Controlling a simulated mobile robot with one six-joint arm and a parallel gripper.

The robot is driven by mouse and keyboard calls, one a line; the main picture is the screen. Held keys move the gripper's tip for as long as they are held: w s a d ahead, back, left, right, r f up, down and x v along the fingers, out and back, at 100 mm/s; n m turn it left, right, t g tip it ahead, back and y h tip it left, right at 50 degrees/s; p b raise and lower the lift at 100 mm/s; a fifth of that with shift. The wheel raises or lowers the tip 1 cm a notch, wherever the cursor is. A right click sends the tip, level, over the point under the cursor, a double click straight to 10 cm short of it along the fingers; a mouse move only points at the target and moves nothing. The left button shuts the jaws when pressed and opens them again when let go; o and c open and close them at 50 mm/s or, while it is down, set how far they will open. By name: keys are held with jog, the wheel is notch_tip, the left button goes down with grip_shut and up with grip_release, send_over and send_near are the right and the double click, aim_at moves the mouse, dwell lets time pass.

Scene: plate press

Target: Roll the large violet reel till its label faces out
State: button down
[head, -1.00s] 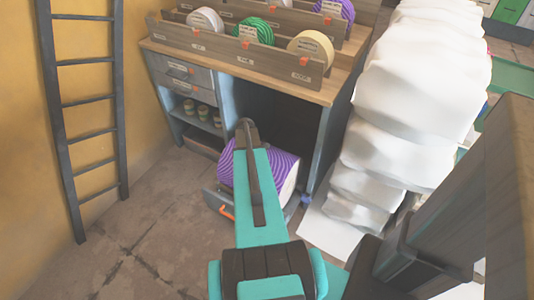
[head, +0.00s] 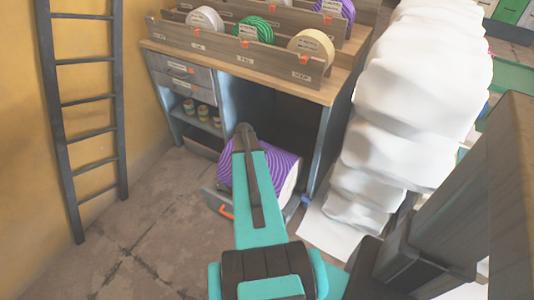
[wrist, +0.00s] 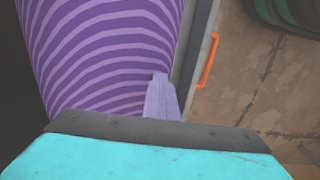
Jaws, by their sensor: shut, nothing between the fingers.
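The large violet reel (head: 282,168), with pale wavy stripes, lies on its side in a low pulled-out drawer (head: 216,203) under the bench. Its pale end faces right in the head view, and my arm covers its middle. In the wrist view the reel (wrist: 100,55) fills the upper left. No label shows on the part of the reel in sight. My gripper (wrist: 160,80) is shut and empty, its tip over the reel's lower right edge in the wrist view. I cannot tell whether it touches. In the head view my gripper is hidden by my arm.
The drawer's orange handle (wrist: 208,60) is beside the reel. Above stands a bench (head: 325,92) with smaller rolls in racks. A tall white stack (head: 410,100) closes off the right. A dark ladder (head: 90,120) leans on the left wall. The floor between (head: 150,225) is clear.

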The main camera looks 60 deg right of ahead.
jog(key=shift+a+f, duration=0.1)
jog(key=shift+f, duration=0.05)
jog(key=shift+a+f, duration=0.2)
jog(key=shift+f, duration=0.05)
jog(key=shift+a+f+b, duration=0.3)
jog(key=shift+f+b, duration=0.1)
jog(key=shift+b, duration=0.05)
dwell(0.3)
jog(key=shift+r, duration=0.15)
notch_tip(320, 180, up, 7)
jog(key=a+p, duration=0.2)
jog(key=p, duration=0.2)
dwell(1.1)
jog(key=shift+a, duration=0.1)
dwell(0.4)
